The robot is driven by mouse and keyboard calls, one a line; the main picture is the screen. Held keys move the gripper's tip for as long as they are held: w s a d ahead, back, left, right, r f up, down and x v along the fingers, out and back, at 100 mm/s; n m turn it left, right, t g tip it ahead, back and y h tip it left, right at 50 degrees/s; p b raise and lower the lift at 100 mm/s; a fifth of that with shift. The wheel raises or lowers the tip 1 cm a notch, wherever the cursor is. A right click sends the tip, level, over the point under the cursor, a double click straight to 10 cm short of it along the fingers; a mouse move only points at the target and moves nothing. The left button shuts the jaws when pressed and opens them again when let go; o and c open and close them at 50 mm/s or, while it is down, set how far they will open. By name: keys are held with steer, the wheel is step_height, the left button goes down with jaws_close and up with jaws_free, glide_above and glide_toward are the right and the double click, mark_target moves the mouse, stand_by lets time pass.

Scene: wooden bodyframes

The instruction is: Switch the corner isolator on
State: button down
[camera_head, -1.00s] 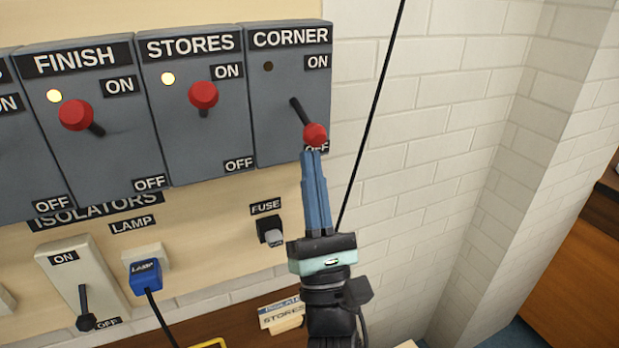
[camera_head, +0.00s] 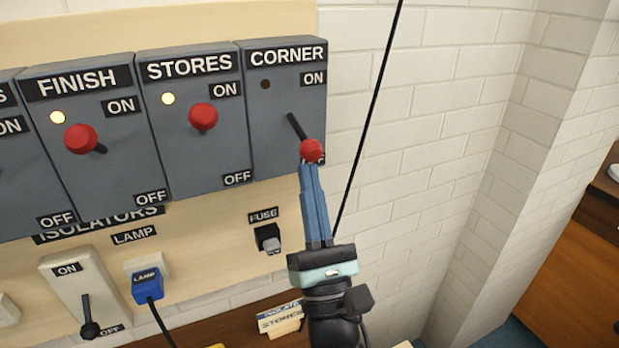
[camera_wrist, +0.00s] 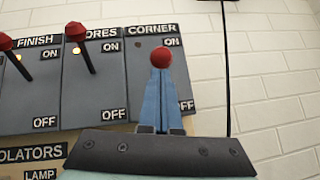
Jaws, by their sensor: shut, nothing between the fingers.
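The corner isolator (camera_head: 288,72) is a grey box at the right end of the row, labelled CORNER. Its black lever with a red knob (camera_head: 312,150) points down to the OFF label, and its small lamp (camera_head: 265,85) is dark. My gripper (camera_head: 308,166) is shut and empty, its blue fingertips just under the knob; I cannot tell whether they touch it. In the wrist view the red knob (camera_wrist: 161,58) shows right at the ends of the blue fingers (camera_wrist: 160,75), which hide part of the box and the lever.
The stores isolator (camera_head: 190,130) and finish isolator (camera_head: 100,150) stand to the left, with lit lamps and red knobs. A black fuse holder (camera_head: 267,238) and blue lamp plug (camera_head: 147,285) sit below. A black cable (camera_head: 367,120) hangs close to the right of my gripper.

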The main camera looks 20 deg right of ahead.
mark_target(318, 153)
steer(key=shift+s+r+n+g+y+p, duration=0.25)
steer(key=shift+r+g+p, duration=0.4)
steer(key=shift+p, duration=1.3)
steer(key=shift+s+r+n+g+y+p, duration=0.25)
steer(key=shift+r+p, duration=0.65)
steer(key=shift+p, duration=1)
steer(key=r+g+p, duration=0.1)
steer(key=p, duration=0.4)
steer(key=s+r+g+y+p, duration=0.1)
steer(key=g+p, duration=0.1)
steer(key=p, duration=0.4)
steer(key=shift+d+r+n, duration=0.1)
steer(key=shift+r+n, duration=0.2)
steer(key=shift+r, duration=0.1)
steer(key=shift+r+p, duration=0.8)
steer(key=shift+p, duration=0.45)
steer(key=shift+w+r+p, duration=0.2)
steer(key=shift+r+p, duration=0.25)
steer(key=shift+r, duration=0.45)
